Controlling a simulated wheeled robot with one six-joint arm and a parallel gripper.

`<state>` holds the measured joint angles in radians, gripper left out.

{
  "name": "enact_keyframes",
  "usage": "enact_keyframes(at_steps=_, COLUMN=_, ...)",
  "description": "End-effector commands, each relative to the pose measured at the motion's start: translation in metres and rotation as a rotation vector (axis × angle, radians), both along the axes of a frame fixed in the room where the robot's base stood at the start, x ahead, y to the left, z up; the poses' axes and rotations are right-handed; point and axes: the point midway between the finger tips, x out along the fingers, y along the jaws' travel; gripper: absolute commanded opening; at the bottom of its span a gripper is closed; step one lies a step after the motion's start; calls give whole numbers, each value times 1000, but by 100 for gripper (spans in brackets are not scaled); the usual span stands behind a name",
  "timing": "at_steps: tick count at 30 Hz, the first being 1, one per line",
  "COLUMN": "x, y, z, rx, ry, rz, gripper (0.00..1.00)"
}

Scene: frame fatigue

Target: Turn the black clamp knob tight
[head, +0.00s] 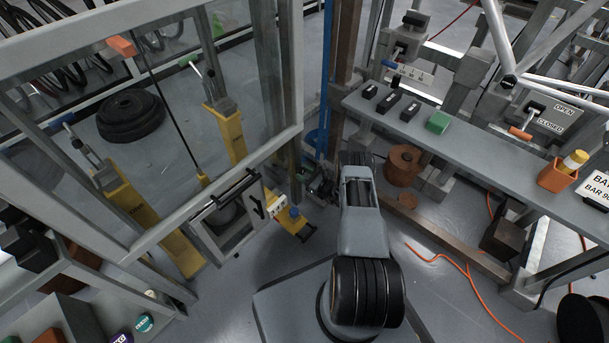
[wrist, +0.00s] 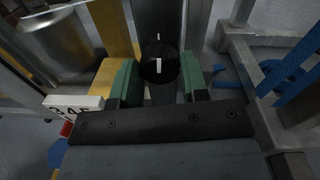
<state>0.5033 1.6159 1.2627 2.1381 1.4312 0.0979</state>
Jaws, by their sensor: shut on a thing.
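The black clamp knob (wrist: 160,66) is in the upper middle of the wrist view, in front of a dark upright post. A white line on its face points straight up, nearly in line with a short white mark on the post above it. My gripper (wrist: 158,80) has a green-padded finger on each side of the knob and is shut on it. In the head view my gripper (head: 322,188) is at the end of my arm beside the frame; the knob cannot be made out there.
A white label (wrist: 73,103) and yellow parts stand left of my gripper in the wrist view. Blue parts (wrist: 285,75) and a grey frame are close on the right. In the head view, a grey shelf (head: 465,145) with small blocks runs along the right, and an orange cable (head: 450,262) lies on the floor.

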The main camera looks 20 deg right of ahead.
Motion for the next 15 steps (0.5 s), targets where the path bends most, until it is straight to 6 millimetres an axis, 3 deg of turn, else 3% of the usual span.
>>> enact_keyframes(at_steps=15, x=0, y=1, z=-4, rx=408, ry=187, rz=1, gripper=17)
